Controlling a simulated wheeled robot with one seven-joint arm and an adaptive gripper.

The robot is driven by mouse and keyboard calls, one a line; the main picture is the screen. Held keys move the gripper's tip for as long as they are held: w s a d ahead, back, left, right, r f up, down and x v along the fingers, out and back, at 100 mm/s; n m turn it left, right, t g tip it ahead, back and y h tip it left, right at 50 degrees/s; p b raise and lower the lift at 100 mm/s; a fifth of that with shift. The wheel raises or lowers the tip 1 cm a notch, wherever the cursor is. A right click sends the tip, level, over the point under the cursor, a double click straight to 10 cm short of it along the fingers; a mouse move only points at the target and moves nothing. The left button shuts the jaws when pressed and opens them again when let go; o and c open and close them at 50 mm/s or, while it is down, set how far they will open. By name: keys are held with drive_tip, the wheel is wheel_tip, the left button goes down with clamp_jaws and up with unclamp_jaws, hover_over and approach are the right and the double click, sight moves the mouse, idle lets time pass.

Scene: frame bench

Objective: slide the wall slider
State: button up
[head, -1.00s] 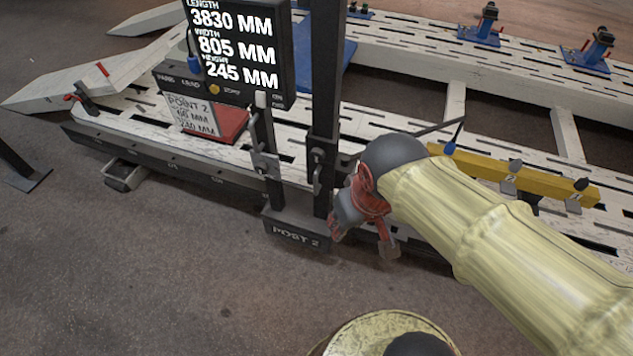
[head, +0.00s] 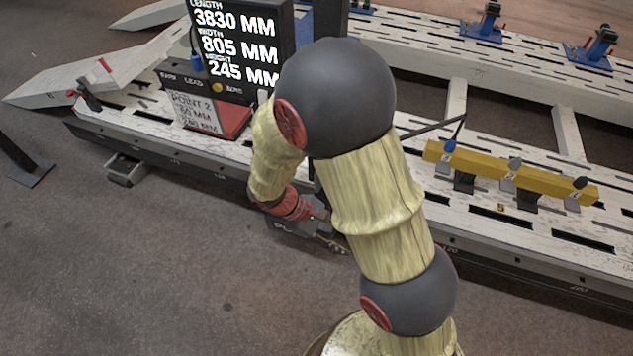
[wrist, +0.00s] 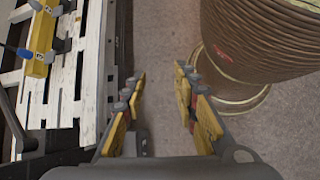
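The dark upright post (head: 330,18) shows only at its top in the head view; my arm hides its middle, where the sliding fittings sit. I cannot pick out the wall slider with certainty in either view. My gripper (head: 335,243) hangs low in front of the bench edge, close to the post's foot. In the wrist view my gripper (wrist: 161,88) has its two yellow-padded fingers spread apart, with only grey floor between them. It holds nothing.
The white slotted bench (head: 500,215) runs behind my arm; its edge is left of the fingers in the wrist view (wrist: 88,85). A display board (head: 240,48) stands left of the post. A yellow bar (head: 510,174) lies at right. The floor (head: 150,270) in front is clear.

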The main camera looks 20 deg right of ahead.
drive_tip(key=w+d+f+n+t+h, duration=0.2)
drive_tip(key=w+f+n+t+h, duration=0.65)
drive_tip(key=w+f+n, duration=0.55)
drive_tip(key=w+a+r+n+t+y, duration=0.1)
drive_tip(key=w+a+n+t, duration=0.15)
drive_tip(key=w+t, duration=0.2)
drive_tip(key=w+a+n+t+y, duration=0.1)
drive_tip(key=w+a+t+y, duration=0.15)
drive_tip(key=w, duration=0.35)
drive_tip(key=shift+m+h, duration=0.25)
drive_tip(key=shift+h, duration=0.15)
drive_tip(key=x, duration=0.6)
drive_tip(key=shift+w+r+b, duration=0.15)
drive_tip(key=shift+w+b, duration=0.05)
drive_tip(key=shift+b, duration=0.2)
drive_tip(key=c, duration=0.3)
drive_tip(key=c, duration=0.4)
clamp_jaws()
